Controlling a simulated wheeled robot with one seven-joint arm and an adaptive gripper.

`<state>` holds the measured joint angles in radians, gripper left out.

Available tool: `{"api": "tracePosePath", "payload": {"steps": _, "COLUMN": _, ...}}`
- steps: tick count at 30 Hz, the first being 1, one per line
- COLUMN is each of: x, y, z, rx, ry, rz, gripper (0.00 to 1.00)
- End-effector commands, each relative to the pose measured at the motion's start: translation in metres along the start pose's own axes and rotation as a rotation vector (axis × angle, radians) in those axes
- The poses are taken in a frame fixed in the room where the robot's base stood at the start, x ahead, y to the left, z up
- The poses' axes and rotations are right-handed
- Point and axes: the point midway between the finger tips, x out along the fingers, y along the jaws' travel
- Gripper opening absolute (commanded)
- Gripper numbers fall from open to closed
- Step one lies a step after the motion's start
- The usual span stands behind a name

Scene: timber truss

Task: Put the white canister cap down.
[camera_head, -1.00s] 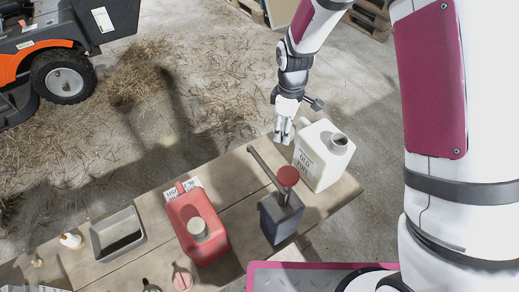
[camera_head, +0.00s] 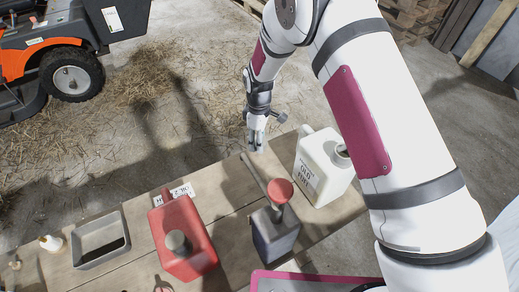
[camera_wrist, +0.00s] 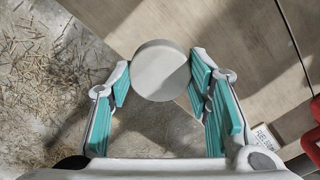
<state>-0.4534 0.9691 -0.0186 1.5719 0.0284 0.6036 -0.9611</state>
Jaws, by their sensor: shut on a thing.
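The white canister cap (camera_wrist: 160,70) is a pale round disc between my fingertips in the wrist view. My gripper (camera_head: 256,143) is shut on it. In the head view the cap is hardly distinguishable at the fingers. The gripper hangs over the far edge of the wooden bench (camera_head: 215,185), left of the white canister (camera_head: 312,180). The canister stands upright with its dark mouth partly hidden behind my arm. In the wrist view the cap overlaps the bench edge, with bare planks to the upper right. I cannot tell its height above the wood.
A red canister (camera_head: 177,225) stands to the left with a paper label (camera_head: 181,191) behind it. A dark container with a red round top (camera_head: 279,190) stands close in front of my gripper. A grey tray (camera_head: 101,240) lies further left. Bare planks show between the red canister and dark container.

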Motion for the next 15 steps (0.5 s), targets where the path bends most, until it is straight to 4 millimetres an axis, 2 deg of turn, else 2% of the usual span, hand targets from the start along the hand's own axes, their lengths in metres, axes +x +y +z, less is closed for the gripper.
{"api": "tracePosePath", "payload": {"steps": 7, "x": 0.02, "y": 0.0, "z": 0.0, "rx": 0.001, "ry": 0.0, "rz": -0.001, "gripper": 0.29}}
{"api": "tracePosePath", "payload": {"steps": 12, "x": 0.043, "y": 0.0, "z": 0.0, "rx": 0.0, "ry": 0.0, "rz": -0.001, "gripper": 0.29}}
{"api": "tracePosePath", "payload": {"steps": 15, "x": 0.048, "y": 0.001, "z": 0.0, "rx": 0.0, "ry": 0.001, "rz": 0.001, "gripper": 0.29}}
